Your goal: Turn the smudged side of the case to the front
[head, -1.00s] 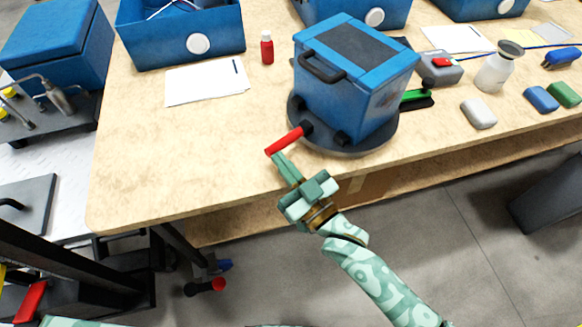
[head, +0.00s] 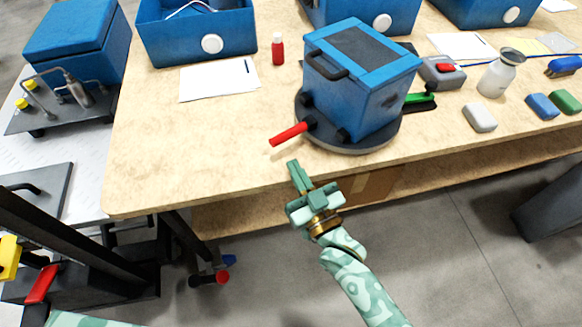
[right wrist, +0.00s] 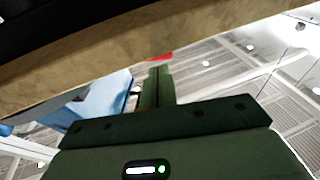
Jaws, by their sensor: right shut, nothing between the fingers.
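The blue case (head: 360,90) has a black carry handle and a dark top panel. It stands upright on a round dark turntable (head: 375,143) near the table's front edge. A red lever (head: 289,134) sticks out from the turntable to the front left. My left gripper is out of view.
Blue bins (head: 197,35) stand behind. The table's front left is clear.

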